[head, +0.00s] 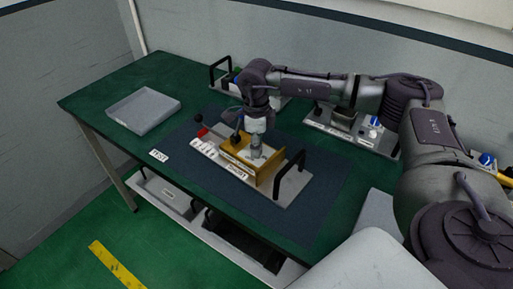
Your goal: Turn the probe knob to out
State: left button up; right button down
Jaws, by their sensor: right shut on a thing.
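The microwave generator unit (294,189) is a flat plate with a yellow-brown block (238,168), a red part on its left and a black arched handle on its right. It lies on a dark mat on the green table. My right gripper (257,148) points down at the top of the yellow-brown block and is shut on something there. What it holds, likely the probe knob, is hidden by the fingers and too small to tell. The knob's setting cannot be read. My left gripper is not in view.
An empty grey tray (143,109) stands at the table's left. Other units with black handles and blue knobs (374,122) stand along the back and right. A lower shelf (168,196) holds trays. The dark mat (325,205) is clear at the front right.

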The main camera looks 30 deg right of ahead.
jog(key=m+b, duration=0.1)
jog(key=m, duration=0.2)
jog(key=shift+f+m, duration=0.1)
jog(key=shift+m, duration=0.2)
jog(key=shift+m+b, duration=0.55)
jog(key=shift+m, duration=0.95)
jog(key=c, duration=0.8)
grip_release()
jog(key=shift+o, duration=0.2)
notch_tip(320, 180, up, 12)
jog(key=shift+a, duration=0.1)
